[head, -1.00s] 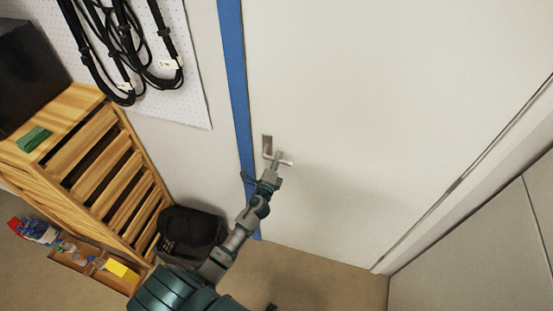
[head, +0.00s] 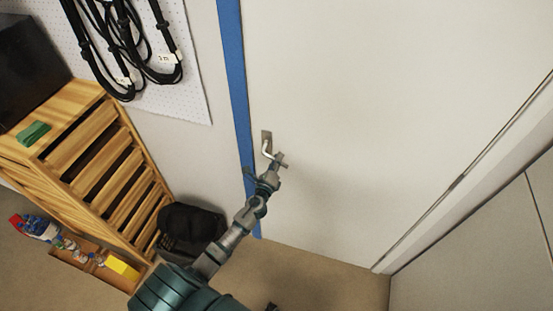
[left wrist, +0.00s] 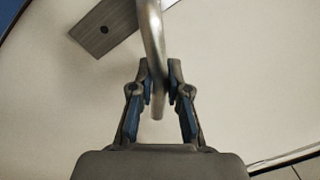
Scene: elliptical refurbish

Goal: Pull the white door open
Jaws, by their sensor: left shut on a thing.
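The white door (head: 370,110) fills the middle of the head view and looks shut in its frame. Its metal lever handle (head: 267,148) is near the door's left edge and is tilted downward. My left gripper (head: 280,162) is at the handle. In the left wrist view the handle (left wrist: 152,40) passes between the two fingers of the gripper (left wrist: 158,90), which are shut on it. The handle's plate (left wrist: 107,27) shows at upper left there. My right gripper is not in view.
A blue strip (head: 238,90) runs down the left side of the door. A wooden slatted cabinet (head: 100,160) and a dark bag (head: 190,228) stand to the left. Black cables (head: 125,45) hang on a white pegboard. Brown floor lies below the door.

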